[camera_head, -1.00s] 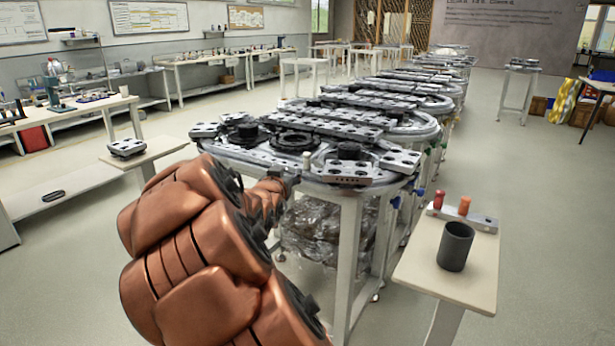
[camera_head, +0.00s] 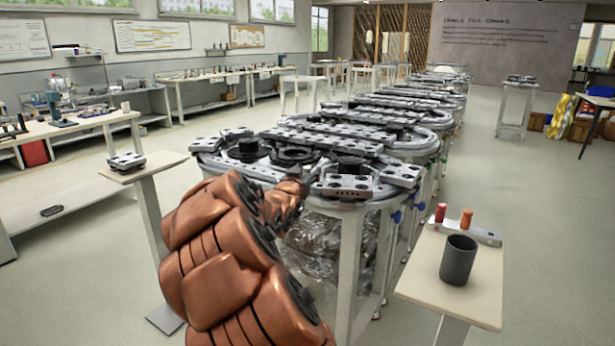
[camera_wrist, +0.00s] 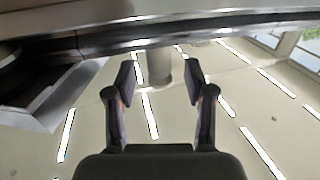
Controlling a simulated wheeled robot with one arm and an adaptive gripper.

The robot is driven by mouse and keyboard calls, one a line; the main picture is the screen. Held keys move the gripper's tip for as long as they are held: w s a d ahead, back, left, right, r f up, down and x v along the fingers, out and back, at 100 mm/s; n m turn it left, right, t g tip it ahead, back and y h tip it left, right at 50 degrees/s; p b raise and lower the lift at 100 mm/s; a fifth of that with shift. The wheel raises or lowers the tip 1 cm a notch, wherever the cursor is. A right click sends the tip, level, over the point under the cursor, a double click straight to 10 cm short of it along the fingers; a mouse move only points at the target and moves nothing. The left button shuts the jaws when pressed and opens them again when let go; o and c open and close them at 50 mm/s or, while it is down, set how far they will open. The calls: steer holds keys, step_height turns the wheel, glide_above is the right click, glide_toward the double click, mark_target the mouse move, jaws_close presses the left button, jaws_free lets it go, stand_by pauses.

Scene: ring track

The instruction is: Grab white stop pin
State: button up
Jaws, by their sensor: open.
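The white stop pin (camera_wrist: 159,66) shows in the wrist view as a pale upright cylinder between my open fingertips, against the dark band of the track edge. There is a gap on each side of it, and neither finger appears to touch it. My gripper (camera_wrist: 160,75) is open and empty. In the head view my gripper (camera_head: 306,187) is at the near edge of the ring track (camera_head: 330,203), partly hidden by my arm. I cannot clearly make out the white pin there.
A small stand (camera_head: 425,285) at right holds a dark grey cup (camera_head: 458,260) and a metal holder with a red pin (camera_head: 440,213) and an orange pin (camera_head: 466,219). Another small stand (camera_head: 150,166) is at left. Metal blocks (camera_head: 345,186) lie on the track near my gripper.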

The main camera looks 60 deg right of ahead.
steer(key=shift+w+d+f, duration=0.1)
steer(key=shift+w+d, duration=0.15)
steer(key=shift+d, duration=0.45)
jaws_close()
